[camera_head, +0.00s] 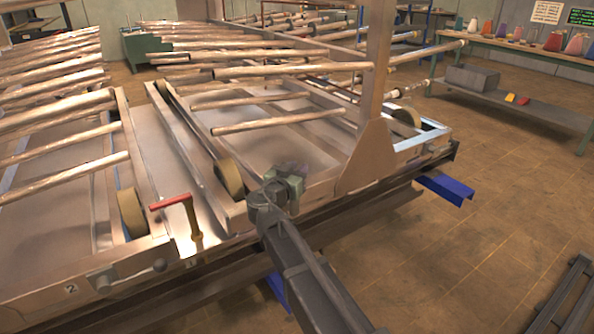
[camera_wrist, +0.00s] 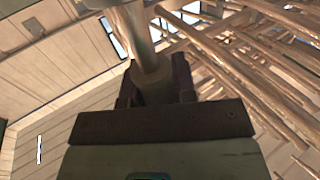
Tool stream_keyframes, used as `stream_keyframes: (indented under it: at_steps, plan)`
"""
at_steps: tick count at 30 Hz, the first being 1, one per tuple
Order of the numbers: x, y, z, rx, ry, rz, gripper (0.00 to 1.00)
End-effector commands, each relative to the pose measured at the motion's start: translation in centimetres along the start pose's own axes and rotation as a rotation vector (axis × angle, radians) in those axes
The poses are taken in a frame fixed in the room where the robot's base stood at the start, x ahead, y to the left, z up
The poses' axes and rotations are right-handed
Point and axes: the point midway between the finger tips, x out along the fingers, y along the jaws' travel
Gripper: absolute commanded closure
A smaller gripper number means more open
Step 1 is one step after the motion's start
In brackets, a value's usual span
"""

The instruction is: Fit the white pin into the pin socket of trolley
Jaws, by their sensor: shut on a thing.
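My gripper (camera_head: 287,182) is beside the trolley's front frame, near a tan wheel (camera_head: 230,178). In the wrist view its dark jaws (camera_wrist: 153,92) are shut on a pale, shiny cylinder, seemingly the white pin (camera_wrist: 143,45). The pin stands out between the jaws toward the top of that view, where a pale edge crosses it. In the head view the pin is hidden by my gripper and arm. The trolley (camera_head: 185,150) is a metal frame carrying several long rods. I cannot make out the pin socket, nor whether the pin touches it.
An upright metal post (camera_head: 372,120) rises close on the right. Blue brackets (camera_head: 446,187) stick out under the frame's edge. A bench (camera_head: 515,50) stands at the back right. Brown floor (camera_head: 470,240) lies open at right.

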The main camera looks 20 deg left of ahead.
Motion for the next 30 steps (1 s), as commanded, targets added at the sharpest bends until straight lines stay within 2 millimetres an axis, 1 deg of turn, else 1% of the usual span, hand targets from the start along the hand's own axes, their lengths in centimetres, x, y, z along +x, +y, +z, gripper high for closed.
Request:
stream_keyframes:
  at_steps: [1,15,26,30]
  plan:
    - [0.0,0.0,0.4,0.0,0.0,0.0,0.98]
    - [0.0,0.0,2.3,0.0,0.0,0.0,0.98]
    - [0.0,0.0,2.3,0.0,0.0,0.0,0.98]
    - [0.0,0.0,2.7,0.0,0.0,0.0,0.98]
